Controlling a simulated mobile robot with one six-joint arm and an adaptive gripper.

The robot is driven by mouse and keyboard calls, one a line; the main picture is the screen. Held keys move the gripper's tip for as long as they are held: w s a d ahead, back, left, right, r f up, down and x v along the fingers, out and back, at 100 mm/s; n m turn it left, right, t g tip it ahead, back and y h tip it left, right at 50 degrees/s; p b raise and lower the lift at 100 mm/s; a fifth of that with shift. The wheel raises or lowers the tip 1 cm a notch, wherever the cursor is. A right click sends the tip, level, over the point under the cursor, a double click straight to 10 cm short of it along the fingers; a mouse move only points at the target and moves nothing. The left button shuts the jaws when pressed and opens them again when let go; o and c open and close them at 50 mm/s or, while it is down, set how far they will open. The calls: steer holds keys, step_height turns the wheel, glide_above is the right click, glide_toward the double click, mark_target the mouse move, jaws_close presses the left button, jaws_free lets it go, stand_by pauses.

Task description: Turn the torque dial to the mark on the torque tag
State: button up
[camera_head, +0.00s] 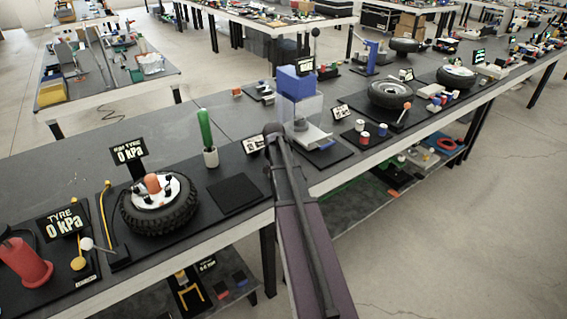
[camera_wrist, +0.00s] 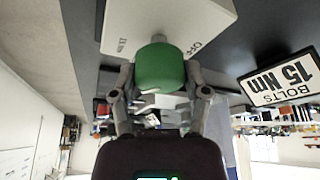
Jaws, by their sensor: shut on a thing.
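A green knob-like thing (camera_wrist: 161,68) is between the two fingers of my gripper (camera_wrist: 160,84) in the wrist view. The fingers are shut on its sides. A short grey neck joins its far end, in front of a white block (camera_wrist: 185,18) with small dark lettering that I cannot read fully. I cannot make out a dial scale. A tag (camera_wrist: 280,77) reading "BOLTS 15 Nm" shows at the right, tilted. In the head view my arm hides my gripper. A small white tag (camera_head: 254,144) stands just left of the arm's end.
A black mat (camera_head: 235,194) and a tyre (camera_head: 158,207) lie nearer. A clear box with a blue top (camera_head: 296,84) stands close behind the arm. More wheels and parts line the bench.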

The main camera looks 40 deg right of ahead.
steer(key=shift+m+g, duration=0.9)
steer(key=shift+m, duration=1.3)
steer(key=shift+s, duration=0.1)
steer(key=o, duration=1.1)
steer(key=shift+o, duration=0.2)
steer(key=shift+n, duration=0.4)
